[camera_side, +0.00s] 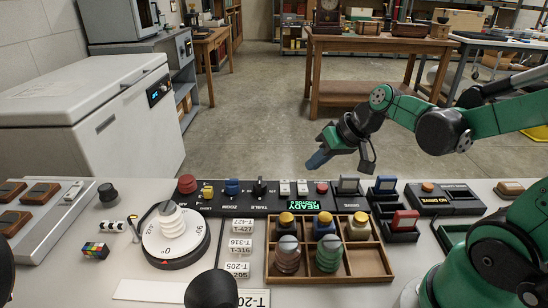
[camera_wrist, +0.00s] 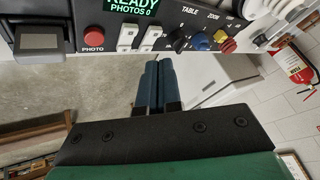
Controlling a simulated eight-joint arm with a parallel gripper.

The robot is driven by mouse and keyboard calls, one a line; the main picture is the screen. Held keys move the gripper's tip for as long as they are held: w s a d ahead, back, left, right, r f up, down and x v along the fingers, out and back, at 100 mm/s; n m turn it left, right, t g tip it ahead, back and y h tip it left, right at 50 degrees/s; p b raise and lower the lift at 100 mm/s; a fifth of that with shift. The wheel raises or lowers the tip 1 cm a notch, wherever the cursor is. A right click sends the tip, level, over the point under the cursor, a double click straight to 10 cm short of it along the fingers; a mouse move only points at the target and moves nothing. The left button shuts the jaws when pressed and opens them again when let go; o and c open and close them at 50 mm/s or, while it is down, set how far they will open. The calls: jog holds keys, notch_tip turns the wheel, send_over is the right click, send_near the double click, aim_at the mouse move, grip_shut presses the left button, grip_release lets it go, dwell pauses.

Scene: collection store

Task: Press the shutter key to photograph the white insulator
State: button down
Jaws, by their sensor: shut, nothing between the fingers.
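The white insulator (camera_side: 172,220) stands on a round white turntable (camera_side: 152,244) marked with degrees, at the left of the table. The shutter key is a red round button on the black control panel (camera_side: 270,206). In the wrist view this button (camera_wrist: 93,37) is labelled PHOTO, beside a green display (camera_wrist: 130,5) reading READY, PHOTOS 0. My gripper (camera_side: 318,160) is shut and empty, above and beyond the panel's far side, apart from it. In the wrist view its blue-grey fingertips (camera_wrist: 158,66) lie together, below and right of the PHOTO button in the picture.
White keys (camera_wrist: 127,36) sit beside the button. Black, blue, red and yellow knobs (camera_wrist: 200,41) are further along. A wooden compartment tray (camera_side: 375,264) holds other insulators. A white chest freezer (camera_side: 80,110) stands at the left. The space around my gripper is clear.

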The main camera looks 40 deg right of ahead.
jog(key=s+a+r+n+h, duration=0.2)
jog(key=s+a+n, duration=0.1)
jog(key=a, duration=0.2)
jog(key=shift+s+a+r, duration=0.2)
jog(key=shift+a+r, duration=0.05)
jog(key=shift+a, duration=0.15)
jog(key=w+d+r+m+g, duration=0.1)
jog(key=d+m, duration=0.4)
jog(key=m, duration=0.8)
jog(key=w+d+r+m+g, duration=0.2)
jog(key=d+m+g, duration=0.3)
jog(key=m, duration=0.9)
jog(key=shift+w+d+r, duration=0.25)
jog(key=shift+w+d, duration=0.55)
